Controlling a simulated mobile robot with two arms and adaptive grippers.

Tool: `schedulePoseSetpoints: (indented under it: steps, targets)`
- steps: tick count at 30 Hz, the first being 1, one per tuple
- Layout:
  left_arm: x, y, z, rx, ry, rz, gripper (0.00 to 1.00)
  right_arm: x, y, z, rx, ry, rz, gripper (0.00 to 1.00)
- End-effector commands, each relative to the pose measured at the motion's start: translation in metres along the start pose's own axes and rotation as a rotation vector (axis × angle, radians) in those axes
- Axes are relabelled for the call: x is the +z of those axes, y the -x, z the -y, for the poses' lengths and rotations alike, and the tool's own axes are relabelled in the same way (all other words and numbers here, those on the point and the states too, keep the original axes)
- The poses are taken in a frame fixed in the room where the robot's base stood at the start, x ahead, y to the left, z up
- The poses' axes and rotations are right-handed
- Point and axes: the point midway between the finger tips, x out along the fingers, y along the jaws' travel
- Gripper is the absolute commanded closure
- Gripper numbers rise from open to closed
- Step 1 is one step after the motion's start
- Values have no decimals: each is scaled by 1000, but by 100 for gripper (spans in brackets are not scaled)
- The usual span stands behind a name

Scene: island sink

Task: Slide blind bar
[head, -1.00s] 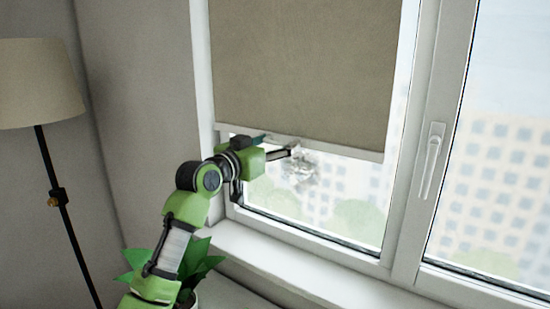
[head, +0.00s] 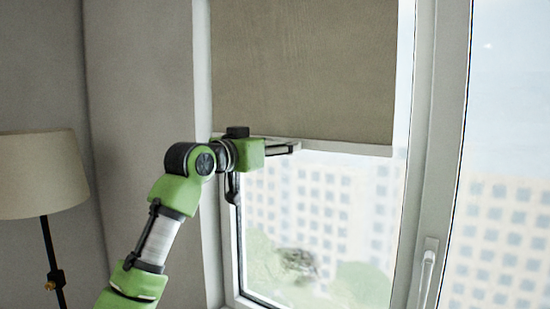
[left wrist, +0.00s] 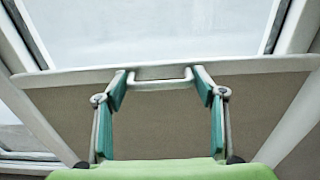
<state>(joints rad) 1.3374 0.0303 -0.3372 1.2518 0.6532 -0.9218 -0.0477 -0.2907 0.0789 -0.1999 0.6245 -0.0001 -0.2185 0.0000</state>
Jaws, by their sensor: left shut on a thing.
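The blind bar (head: 345,147) is a pale strip along the lower edge of a beige roller blind (head: 305,75), which covers the upper part of the window. My left gripper (head: 292,148) is at the bar's left part in the head view. In the left wrist view, its two teal-padded fingers (left wrist: 160,82) stand at either end of a small loop handle (left wrist: 160,71) on the bar (left wrist: 265,64), and the gripper is shut on this handle. The fingertips' exact contact is small in the head view. My right gripper is not in view.
A floor lamp (head: 40,175) stands at the left by the grey wall. A window handle (head: 427,272) is on the frame at the right. The glass below the blind (head: 320,205) is uncovered, with buildings and greenery outside.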

Motion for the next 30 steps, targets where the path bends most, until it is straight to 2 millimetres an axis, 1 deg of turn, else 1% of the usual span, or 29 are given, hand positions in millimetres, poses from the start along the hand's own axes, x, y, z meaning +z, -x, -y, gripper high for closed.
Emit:
schedulePoseSetpoints:
  steps: [1,3,14,15,16,24,26,30]
  targets:
    - [-4,2,0,-2,0,-3,75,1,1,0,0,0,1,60]
    - [-6,3,-1,-2,0,-2,75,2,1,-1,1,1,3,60]
    - [-6,4,0,-4,2,1,75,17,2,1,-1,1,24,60]
    - [-6,4,0,-4,2,1,29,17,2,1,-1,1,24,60]
    - [-6,3,0,-4,2,1,21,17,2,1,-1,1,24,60]
    - [-5,3,-1,-3,2,1,21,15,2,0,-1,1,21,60]
    - [-5,4,-1,-3,2,1,21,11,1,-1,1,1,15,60]
    - [-6,9,-1,-2,1,0,21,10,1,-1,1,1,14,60]
